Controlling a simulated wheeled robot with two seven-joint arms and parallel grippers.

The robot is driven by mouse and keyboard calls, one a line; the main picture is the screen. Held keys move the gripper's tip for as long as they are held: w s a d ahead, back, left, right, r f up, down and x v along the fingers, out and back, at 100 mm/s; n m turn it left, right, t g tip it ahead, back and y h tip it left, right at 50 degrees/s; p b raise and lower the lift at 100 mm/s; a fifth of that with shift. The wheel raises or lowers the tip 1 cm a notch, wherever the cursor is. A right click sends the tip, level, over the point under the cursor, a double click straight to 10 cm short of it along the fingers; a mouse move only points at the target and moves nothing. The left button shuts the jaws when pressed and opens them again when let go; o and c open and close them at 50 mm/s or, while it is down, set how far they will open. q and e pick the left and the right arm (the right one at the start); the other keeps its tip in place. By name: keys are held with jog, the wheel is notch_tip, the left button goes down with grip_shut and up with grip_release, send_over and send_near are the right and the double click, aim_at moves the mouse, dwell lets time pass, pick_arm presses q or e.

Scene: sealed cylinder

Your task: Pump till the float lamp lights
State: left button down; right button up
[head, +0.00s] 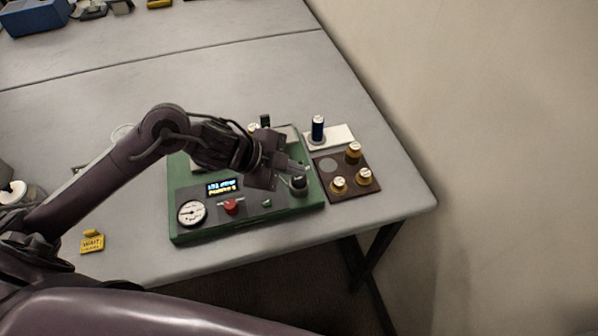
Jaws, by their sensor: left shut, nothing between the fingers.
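A green box with a grey top panel (248,230) sits near the table's front right. On its panel are a round white gauge (191,212), a small lit display (221,188), a red button (231,207), a small green part (266,203) and a black knob (298,183). I cannot tell which part is the float lamp. My left gripper (299,170) is shut and empty, just above or touching the black knob; I cannot tell which. My left arm hides the panel's back left part. My right gripper is not in view.
A brown board (341,190) holding several brass weights stands right of the box. Behind it a blue cylinder (318,128) stands on a white plate (342,136). A yellow tag (92,243) lies at front left. A blue bin (35,16) is at the far left. The table's middle back is clear.

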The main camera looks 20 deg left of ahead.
pick_arm(q)
jog(key=shift+r, duration=0.1)
notch_tip(320, 180, up, 5)
jog(key=p, duration=0.5)
jog(key=shift+r, duration=0.1)
dwell(1.3)
notch_tip(320, 180, up, 10)
jog(key=f+p, duration=0.1)
jog(key=p, duration=0.8)
send_over(294, 178)
jog(key=w+a, duration=0.2)
jog(key=w, duration=0.2)
jog(key=shift+w+a+r, duration=0.1)
jog(key=shift+w+r, duration=0.3)
jog(key=shift+r, duration=0.5)
jog(key=shift+w+a+r, duration=0.1)
jog(key=shift+w+r, duration=0.25)
jog(key=shift+r, duration=0.5)
jog(key=shift+w+a+r, duration=0.1)
jog(key=shift+w+r, duration=0.3)
jog(key=shift+r, duration=0.5)
